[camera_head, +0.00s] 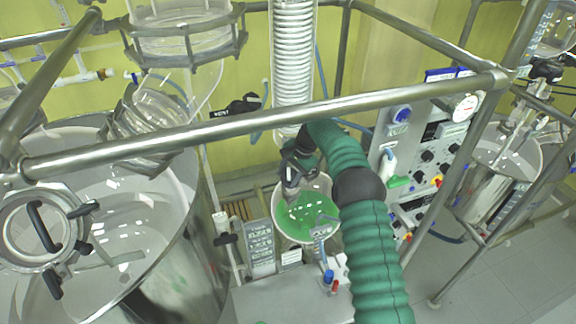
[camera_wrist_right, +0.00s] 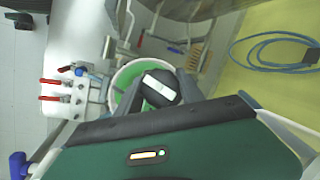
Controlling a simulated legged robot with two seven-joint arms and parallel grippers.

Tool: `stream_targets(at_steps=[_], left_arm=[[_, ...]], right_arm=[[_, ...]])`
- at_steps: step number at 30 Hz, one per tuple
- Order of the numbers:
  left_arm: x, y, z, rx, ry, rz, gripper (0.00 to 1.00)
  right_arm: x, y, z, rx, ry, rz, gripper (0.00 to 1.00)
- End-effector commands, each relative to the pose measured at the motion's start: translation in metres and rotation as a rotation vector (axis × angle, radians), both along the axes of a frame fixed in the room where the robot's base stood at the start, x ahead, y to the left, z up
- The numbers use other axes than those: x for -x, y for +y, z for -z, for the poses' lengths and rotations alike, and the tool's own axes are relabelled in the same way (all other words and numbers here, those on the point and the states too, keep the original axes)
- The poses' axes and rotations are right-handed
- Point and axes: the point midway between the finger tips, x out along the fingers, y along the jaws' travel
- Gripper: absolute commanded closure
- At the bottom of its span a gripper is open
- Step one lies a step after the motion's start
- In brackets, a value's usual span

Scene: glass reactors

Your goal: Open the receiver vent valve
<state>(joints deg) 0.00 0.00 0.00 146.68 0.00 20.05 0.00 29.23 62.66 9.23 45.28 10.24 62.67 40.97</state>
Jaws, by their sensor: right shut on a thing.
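My right arm, in a green ribbed sleeve, reaches in from the bottom right of the head view. My right gripper (camera_head: 292,178) is below the glass coil column, just above the rim of a round receiver vessel (camera_head: 309,221) with green liquid. In the right wrist view, a round black knob with a white bar (camera_wrist_right: 160,87) sits between the dark fingers of the gripper (camera_wrist_right: 172,93), which is shut on it. In the head view the knob is mostly hidden by the gripper. I cannot tell how far the knob is turned. My left gripper is not in view.
A large steel vessel (camera_head: 180,250) stands at left and a control panel (camera_head: 425,150) at right. A black part marked "VENT" (camera_head: 237,106) is left of the coil column (camera_head: 294,55). Red-handled valves (camera_wrist_right: 52,90) show in the wrist view.

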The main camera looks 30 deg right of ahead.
Motion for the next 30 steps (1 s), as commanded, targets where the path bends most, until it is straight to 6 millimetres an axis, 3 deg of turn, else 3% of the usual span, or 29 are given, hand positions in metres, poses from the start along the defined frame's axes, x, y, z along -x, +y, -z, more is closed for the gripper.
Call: stream_targets(at_steps=[1, 9, 30], left_arm=[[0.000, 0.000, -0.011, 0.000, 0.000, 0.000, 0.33], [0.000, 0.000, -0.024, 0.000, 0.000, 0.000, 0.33], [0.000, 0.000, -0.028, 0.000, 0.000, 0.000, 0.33]], right_arm=[[-0.003, -0.002, -0.010, 0.019, 0.002, -0.026, 0.95], [-0.003, -0.002, -0.006, 0.087, 0.057, -0.155, 0.95], [-0.005, -0.003, -0.007, 0.123, 0.078, -0.216, 0.95]])
